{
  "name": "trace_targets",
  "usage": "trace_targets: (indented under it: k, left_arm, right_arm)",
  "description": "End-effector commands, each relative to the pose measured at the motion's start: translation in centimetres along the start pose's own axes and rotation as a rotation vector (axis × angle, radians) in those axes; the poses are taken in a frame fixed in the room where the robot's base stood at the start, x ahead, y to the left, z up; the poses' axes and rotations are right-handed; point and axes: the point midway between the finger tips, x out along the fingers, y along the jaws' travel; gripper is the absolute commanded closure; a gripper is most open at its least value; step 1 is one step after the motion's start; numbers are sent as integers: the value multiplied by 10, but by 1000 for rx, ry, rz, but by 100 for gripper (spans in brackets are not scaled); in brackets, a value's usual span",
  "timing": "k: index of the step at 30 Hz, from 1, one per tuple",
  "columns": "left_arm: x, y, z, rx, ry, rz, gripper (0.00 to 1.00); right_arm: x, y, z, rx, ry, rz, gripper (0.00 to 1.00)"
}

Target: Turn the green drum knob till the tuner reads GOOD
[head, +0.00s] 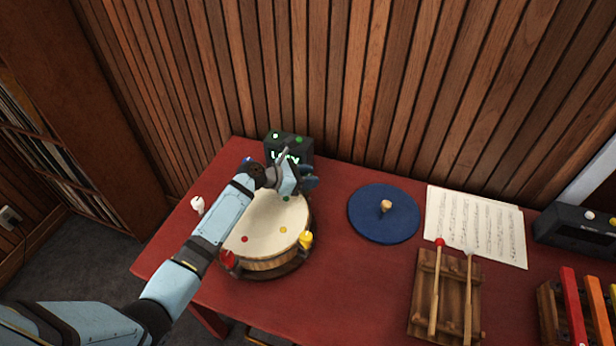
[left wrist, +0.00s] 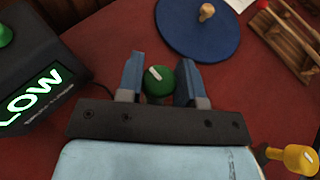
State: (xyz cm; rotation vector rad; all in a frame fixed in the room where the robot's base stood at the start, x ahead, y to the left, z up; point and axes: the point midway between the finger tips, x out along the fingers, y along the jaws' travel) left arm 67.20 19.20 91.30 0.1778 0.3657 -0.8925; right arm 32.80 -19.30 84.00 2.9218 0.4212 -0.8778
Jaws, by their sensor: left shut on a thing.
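The green drum knob (left wrist: 160,80) sits between the two blue fingers of my left gripper (left wrist: 158,84) in the left wrist view, with a pale mark on its top. My left gripper (head: 303,184) is shut on it at the far right side of the drum (head: 265,225). The gripper hides the green knob in the head view. My right gripper is not in view.
A red knob (head: 229,260), a yellow knob (head: 306,240) and a white knob (head: 197,204) stand around the drum. A blue round pad (head: 384,214), sheet music (head: 475,225) and a wooden block with mallets (head: 446,300) lie right on the red table (head: 350,290).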

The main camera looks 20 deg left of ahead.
Motion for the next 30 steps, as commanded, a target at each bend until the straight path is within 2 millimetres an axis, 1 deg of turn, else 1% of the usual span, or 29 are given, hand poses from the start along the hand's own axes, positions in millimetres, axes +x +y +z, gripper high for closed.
trace_targets:
  k: [12,18,30]
  left_arm:
    - [0,1,1,107,-1,-258,90]
    - [0,0,0,144,0,-349,90]
    - [0,0,0,169,-1,-407,90]
  right_arm:
    - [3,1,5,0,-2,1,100]
    - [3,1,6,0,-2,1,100]
    - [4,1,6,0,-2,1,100]
